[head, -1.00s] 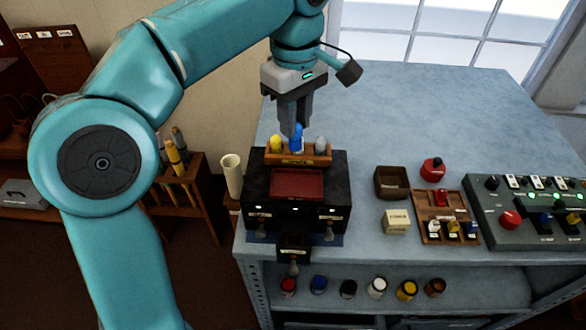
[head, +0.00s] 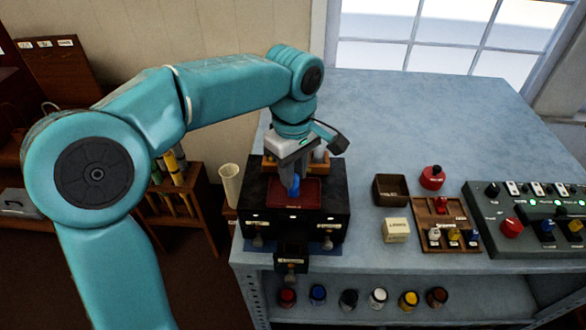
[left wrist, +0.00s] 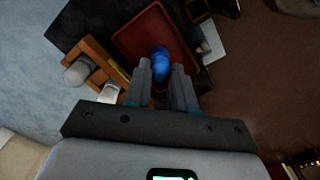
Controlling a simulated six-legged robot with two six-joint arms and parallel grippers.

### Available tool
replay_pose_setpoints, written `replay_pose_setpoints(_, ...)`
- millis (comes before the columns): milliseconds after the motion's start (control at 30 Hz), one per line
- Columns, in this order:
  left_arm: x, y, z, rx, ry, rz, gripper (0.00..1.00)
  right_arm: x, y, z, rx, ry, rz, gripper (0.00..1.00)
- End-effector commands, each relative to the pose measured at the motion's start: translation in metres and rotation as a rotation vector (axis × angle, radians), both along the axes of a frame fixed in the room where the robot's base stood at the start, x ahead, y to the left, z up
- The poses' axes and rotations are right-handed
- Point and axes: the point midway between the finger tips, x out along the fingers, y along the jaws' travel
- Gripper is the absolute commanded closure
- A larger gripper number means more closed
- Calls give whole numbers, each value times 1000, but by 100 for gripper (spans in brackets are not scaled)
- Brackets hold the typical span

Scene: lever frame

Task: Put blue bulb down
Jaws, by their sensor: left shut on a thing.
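The blue bulb (head: 294,184) is between the fingertips of my left gripper (head: 293,188), which is shut on it. The bulb is over the red tray (head: 312,194) on top of the black box (head: 262,192). In the left wrist view the blue bulb (left wrist: 160,64) shows between the fingers (left wrist: 161,75), with the red tray (left wrist: 135,34) behind it. I cannot tell whether the bulb touches the tray. The wooden bulb rack (left wrist: 97,57) lies beside the tray and holds a grey bulb (left wrist: 77,73). My right gripper is out of view.
A cream cup (head: 230,184) stands left of the black box. To the right are a brown open box (head: 390,190), a cream block (head: 396,230), a wooden switch board (head: 442,225) and a control panel (head: 530,215). Several jars stand on the lower shelf. The table's back is clear.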

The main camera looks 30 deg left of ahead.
Motion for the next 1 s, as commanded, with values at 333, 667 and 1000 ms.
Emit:
replay_pose_setpoints(333, 0, 0, -2, 0, 1, 0, 50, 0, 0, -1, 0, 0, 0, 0)
replay_pose_setpoints(667, 1, 0, 35, 0, -5, 0, 50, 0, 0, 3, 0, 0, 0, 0)
replay_pose_setpoints(1000, 1, 0, 108, 1, -2, 0, 50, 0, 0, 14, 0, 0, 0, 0)
